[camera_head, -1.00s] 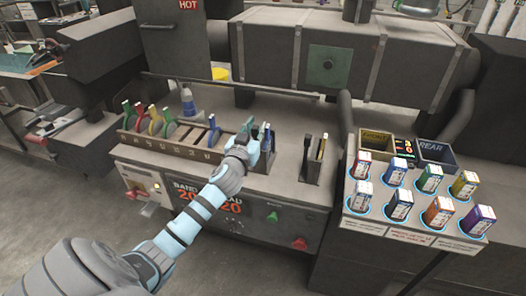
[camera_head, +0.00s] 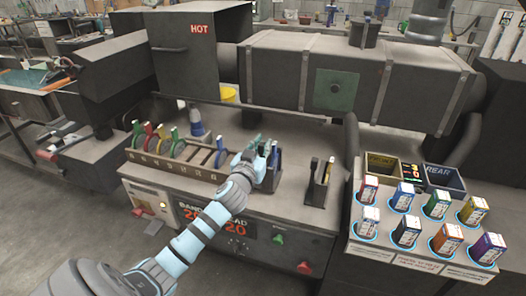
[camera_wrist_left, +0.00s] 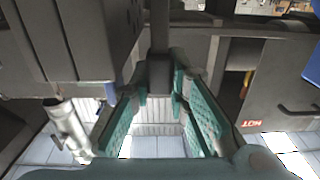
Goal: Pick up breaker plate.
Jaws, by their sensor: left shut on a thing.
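My left gripper (camera_head: 264,149) is over a dark holder (camera_head: 270,178) on the machine bench. In the left wrist view its teal fingers (camera_wrist_left: 160,95) are shut on a dark grey handle-like piece (camera_wrist_left: 158,76) with a narrow stem. The rest of that piece is hidden, so I cannot tell whether it is the breaker plate. A blue upright piece (camera_head: 275,158) stands close beside the fingers. Green, red, yellow and blue discs (camera_head: 163,142) stand in a slotted rack to the left. My right gripper is out of view.
A blue-capped bottle (camera_head: 197,124) stands behind the rack. A small dark holder (camera_head: 318,185) with upright pieces is to the right. Several coloured boxes (camera_head: 403,195) stand on a panel (camera_head: 395,262) farther right, before two open bins (camera_head: 383,166). A large dark barrel housing (camera_head: 340,75) spans the back.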

